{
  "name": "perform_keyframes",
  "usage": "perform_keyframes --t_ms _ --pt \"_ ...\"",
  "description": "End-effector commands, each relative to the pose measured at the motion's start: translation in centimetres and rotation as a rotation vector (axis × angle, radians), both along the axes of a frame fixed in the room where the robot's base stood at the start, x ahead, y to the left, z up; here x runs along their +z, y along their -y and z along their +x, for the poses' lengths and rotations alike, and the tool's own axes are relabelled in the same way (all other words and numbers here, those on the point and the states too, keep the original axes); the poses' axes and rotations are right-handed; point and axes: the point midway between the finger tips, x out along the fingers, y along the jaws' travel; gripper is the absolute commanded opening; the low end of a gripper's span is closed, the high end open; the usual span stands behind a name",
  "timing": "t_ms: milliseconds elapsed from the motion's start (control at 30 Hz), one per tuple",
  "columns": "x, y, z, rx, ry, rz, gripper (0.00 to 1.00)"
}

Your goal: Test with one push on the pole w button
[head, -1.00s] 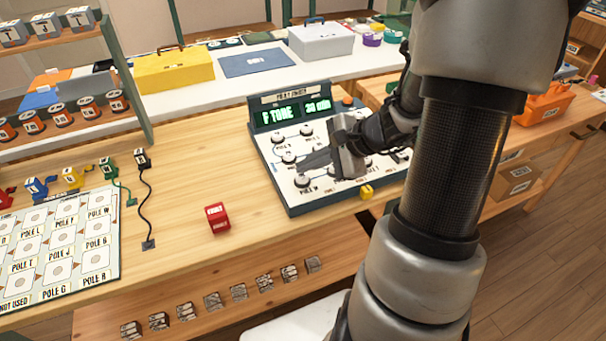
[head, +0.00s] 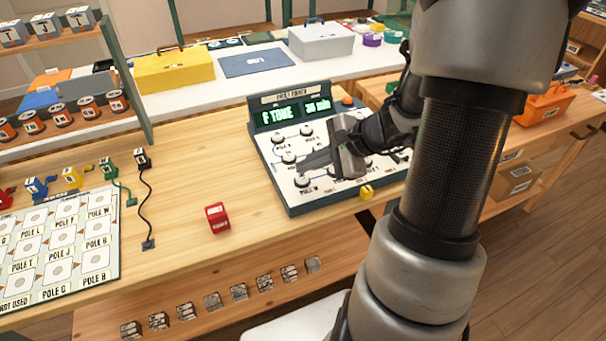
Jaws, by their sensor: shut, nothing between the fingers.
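The pole w button (head: 302,182) is a round white-grey knob at the front left corner of the dark-framed white panel (head: 292,211), with the label "POLE W" by it. My gripper (head: 302,168) reaches in from the right over the panel, fingers pointing left. It is shut and empty, its fingertips just behind and above the pole w button in the head view. I cannot tell whether they touch it. The panel's display (head: 290,113) glows green with "F TONE" and "30 min". My gripper hides several buttons in the middle of the panel.
A red block (head: 217,216) stands left of the panel, and a small yellow piece (head: 366,192) sits at its front edge. A pole chart (head: 60,245) and coloured plugs lie at the left. The wooden tabletop between is mostly clear.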

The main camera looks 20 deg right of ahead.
Motion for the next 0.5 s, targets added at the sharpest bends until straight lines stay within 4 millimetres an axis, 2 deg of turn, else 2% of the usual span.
perform_keyframes --t_ms 500 --pt "-0.97 -0.03 0.01 0.001 0.0 -0.001 0.0"
